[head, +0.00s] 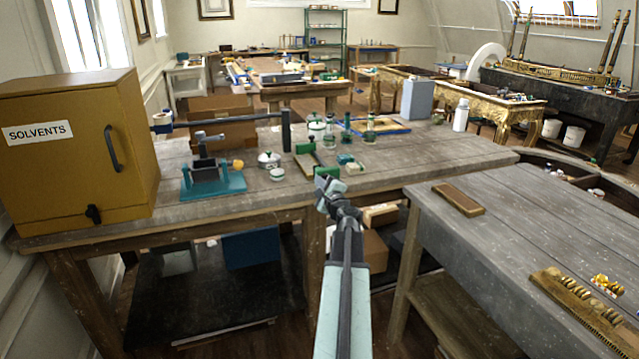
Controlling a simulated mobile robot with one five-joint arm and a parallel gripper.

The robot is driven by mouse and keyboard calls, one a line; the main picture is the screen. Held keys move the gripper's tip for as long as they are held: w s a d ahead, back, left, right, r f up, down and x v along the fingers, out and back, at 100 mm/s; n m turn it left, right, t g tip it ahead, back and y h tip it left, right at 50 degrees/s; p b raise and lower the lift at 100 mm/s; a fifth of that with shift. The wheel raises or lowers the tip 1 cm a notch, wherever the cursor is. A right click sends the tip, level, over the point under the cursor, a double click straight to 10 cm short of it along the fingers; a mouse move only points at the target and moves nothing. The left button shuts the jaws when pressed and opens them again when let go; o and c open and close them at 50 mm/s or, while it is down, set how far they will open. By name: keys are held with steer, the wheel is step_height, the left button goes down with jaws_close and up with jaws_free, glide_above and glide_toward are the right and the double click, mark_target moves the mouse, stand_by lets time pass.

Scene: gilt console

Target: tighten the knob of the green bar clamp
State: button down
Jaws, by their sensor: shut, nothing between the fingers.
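My gripper (329,184) is at the end of my raised arm, in front of the near edge of the wooden workbench (380,178). It is small in this view and looks shut and empty. Just beyond it, green parts that look like the green bar clamp (305,149) lie on the bench near its front edge. My gripper overlaps the near end of these parts in the picture; I cannot tell whether it touches. The clamp's knob cannot be made out clearly.
A teal vise-like tool (213,182) and a yellow solvents cabinet (75,150) stand to the left. A long dark bar with an upright jaw (287,130) is behind. Jars (329,134) stand further back. A grey table (500,220) fills the right.

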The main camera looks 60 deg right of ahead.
steer(key=shift+s+d+r+p, duration=0.35)
steer(key=shift+d+r, duration=0.05)
steer(key=shift+r, duration=0.1)
steer(key=v, duration=0.6)
steer(key=shift+w+a+r+p, duration=0.2)
steer(key=shift+w+a+p, duration=0.1)
steer(key=shift+a, duration=0.1)
